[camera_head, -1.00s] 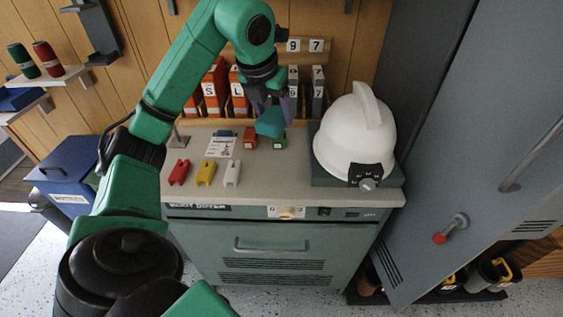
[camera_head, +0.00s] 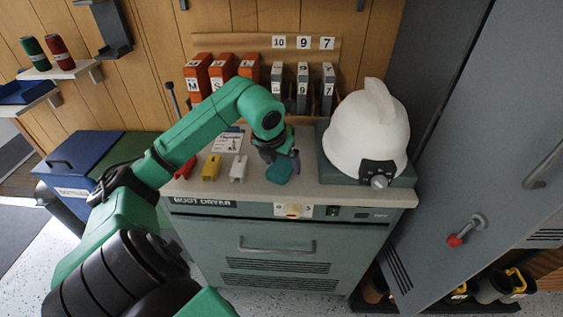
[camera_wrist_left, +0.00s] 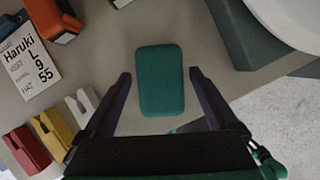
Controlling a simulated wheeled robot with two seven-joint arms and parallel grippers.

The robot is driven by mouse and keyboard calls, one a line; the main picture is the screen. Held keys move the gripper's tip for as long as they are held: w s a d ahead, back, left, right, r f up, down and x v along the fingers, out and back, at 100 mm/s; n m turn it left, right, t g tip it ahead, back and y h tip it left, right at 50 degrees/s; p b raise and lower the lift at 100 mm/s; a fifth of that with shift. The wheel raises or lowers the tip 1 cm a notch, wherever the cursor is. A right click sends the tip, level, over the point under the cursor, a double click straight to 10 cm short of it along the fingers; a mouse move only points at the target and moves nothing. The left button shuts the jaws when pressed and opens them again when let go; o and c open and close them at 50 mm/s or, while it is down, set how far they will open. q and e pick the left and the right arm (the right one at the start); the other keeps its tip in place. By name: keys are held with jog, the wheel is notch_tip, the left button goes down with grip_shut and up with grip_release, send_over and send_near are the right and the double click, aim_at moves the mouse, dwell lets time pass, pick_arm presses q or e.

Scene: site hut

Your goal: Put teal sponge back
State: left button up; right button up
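The teal sponge (camera_head: 280,171) is a rounded block near the front edge of the grey boot dryer top (camera_head: 312,172), below my left gripper (camera_head: 284,158). In the left wrist view, the sponge (camera_wrist_left: 161,80) lies between the two dark fingers of my left gripper (camera_wrist_left: 159,74), with a narrow gap on each side. The gripper is open. I cannot tell whether the sponge rests fully flat on the top. My right gripper is out of view.
Red, yellow (camera_head: 211,167) and white (camera_head: 238,168) clips lie left of the gripper, with a name card (camera_head: 229,141) behind. A white helmet (camera_head: 366,130) stands on a base at right.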

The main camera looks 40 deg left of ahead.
pick_arm(q)
jog(key=shift+r, duration=0.1)
jog(key=shift+r, duration=0.25)
jog(key=v, duration=1.1)
jog(key=shift+s, duration=0.25)
